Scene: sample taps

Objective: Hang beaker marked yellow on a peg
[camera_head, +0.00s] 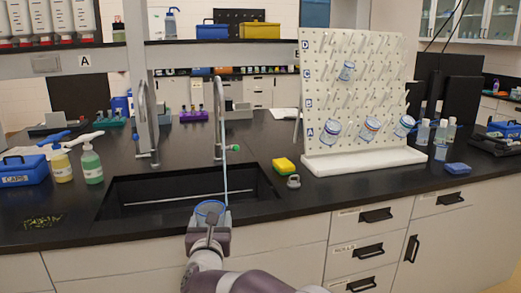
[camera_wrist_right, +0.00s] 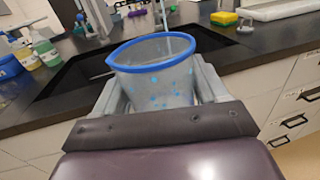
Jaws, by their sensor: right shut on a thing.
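My right gripper (camera_head: 210,222) is shut on a clear beaker (camera_wrist_right: 158,80) with a blue rim, at the sink's front edge. Blue drops show on its wall; no yellow mark is visible on it. In the head view the beaker (camera_head: 209,208) is small and partly hidden by the gripper. The white pegboard (camera_head: 392,70) stands at the right with rows of pegs and row letters. Many pegs are bare. My left gripper is not in view.
The black sink (camera_head: 150,195) has a tall tap (camera_head: 219,110); a thin pale blue line runs from it toward the held beaker. A yellow sponge (camera_head: 284,165) and a grey weight-like item (camera_head: 293,181) sit between sink and board. Bottles (camera_head: 91,163) stand left.

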